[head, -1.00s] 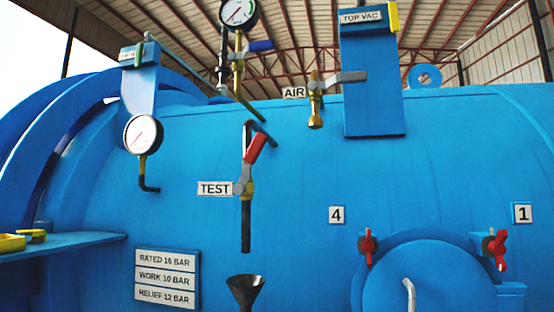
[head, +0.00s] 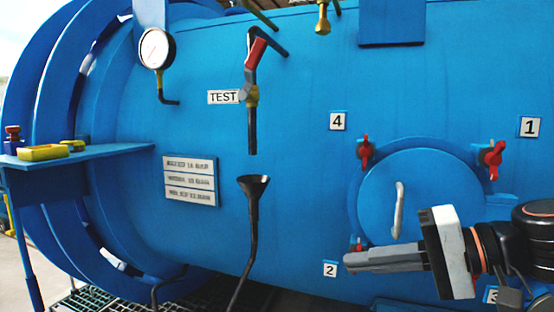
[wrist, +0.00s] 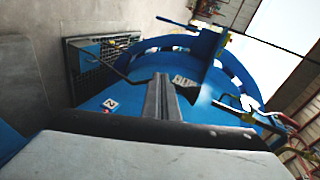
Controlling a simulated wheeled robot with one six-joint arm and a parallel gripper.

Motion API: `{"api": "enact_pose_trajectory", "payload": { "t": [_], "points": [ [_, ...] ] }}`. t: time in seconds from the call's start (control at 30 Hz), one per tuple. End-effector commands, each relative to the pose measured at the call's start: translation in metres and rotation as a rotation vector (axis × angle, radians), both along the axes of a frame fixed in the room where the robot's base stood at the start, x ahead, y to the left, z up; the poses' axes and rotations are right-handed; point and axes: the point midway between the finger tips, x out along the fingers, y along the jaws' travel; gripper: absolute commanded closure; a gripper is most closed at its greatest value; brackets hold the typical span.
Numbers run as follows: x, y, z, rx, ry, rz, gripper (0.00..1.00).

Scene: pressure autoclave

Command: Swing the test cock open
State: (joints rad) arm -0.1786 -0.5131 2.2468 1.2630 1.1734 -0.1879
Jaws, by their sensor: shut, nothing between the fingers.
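The test cock has a yellow body (head: 251,96) and a lever with a red grip (head: 257,52), beside the TEST label on the blue vessel. The lever points up and leans slightly right, close to the vertical pipe. A dark outlet pipe (head: 252,130) hangs below it, above a black funnel (head: 254,187). My gripper (head: 347,261) is shut and empty at the lower right, well below and right of the cock, pointing left. Its fingers also show in the wrist view (wrist: 165,92), where the cock is small and hard to make out.
A round door (head: 425,195) with a pale handle and red clamps lies behind my gripper. A gauge (head: 156,48) is left of the cock. The vessel front between gripper and cock looks clear.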

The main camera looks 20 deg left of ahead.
Motion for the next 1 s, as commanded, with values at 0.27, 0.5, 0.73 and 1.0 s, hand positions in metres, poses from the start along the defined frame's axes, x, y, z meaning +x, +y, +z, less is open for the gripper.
{"api": "enact_pose_trajectory", "payload": {
  "t": [0.27,0.5,0.73,1.0],
  "points": [
    [0.027,0.045,0.130,0.432,0.026,0.074,1.00],
    [0.051,0.049,0.221,0.749,0.038,0.109,1.00],
    [0.061,0.046,0.254,0.871,0.041,0.116,1.00],
    [0.062,0.064,0.265,0.875,0.042,0.118,1.00]
  ]
}}
